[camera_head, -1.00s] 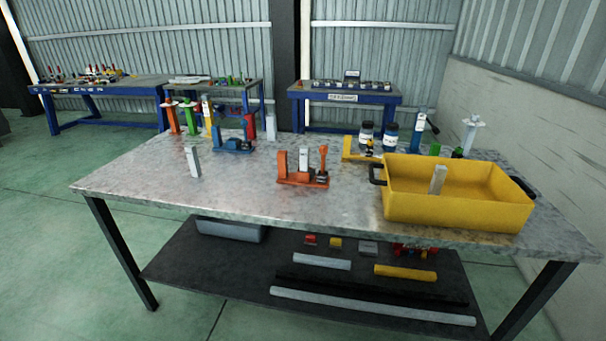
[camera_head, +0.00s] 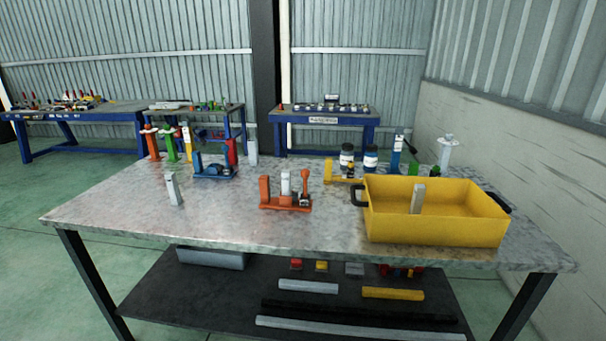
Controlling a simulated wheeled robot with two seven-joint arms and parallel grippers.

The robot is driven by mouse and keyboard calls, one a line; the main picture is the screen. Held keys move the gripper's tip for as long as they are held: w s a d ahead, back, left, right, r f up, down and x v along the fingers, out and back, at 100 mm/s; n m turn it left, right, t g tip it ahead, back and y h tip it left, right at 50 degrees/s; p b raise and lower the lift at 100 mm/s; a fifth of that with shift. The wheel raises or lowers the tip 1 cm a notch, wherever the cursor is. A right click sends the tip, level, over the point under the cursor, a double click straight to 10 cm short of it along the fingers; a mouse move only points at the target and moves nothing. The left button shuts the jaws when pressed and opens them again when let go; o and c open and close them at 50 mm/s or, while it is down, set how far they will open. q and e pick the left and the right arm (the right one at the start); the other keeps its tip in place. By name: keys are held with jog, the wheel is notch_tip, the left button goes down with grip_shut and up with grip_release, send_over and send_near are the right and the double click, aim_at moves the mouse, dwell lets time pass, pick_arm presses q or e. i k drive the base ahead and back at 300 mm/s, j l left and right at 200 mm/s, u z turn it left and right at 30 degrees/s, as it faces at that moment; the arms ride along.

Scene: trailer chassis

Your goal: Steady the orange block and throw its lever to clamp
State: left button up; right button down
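The orange block (camera_head: 266,192) is a low clamp fixture with an upright jaw at its left end, standing near the middle of the metal table (camera_head: 130,205). Its orange lever (camera_head: 305,181) stands upright at the right end. A pale grey bar (camera_head: 286,183) stands upright between the jaw and the lever; whether it touches the jaw is too small to tell. Neither of my grippers shows in the head view.
A yellow bin (camera_head: 450,231) with a pale bar (camera_head: 418,199) inside stands at the right. A blue clamp (camera_head: 213,171) and a yellow clamp (camera_head: 340,172) stand behind. Another pale bar (camera_head: 173,188) stands at the left. The table's front middle is clear.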

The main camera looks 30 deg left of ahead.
aim_at(305, 173)
jog(key=k+j, duration=0.1)
jog(key=j, duration=1.2)
jog(key=k, duration=0.05)
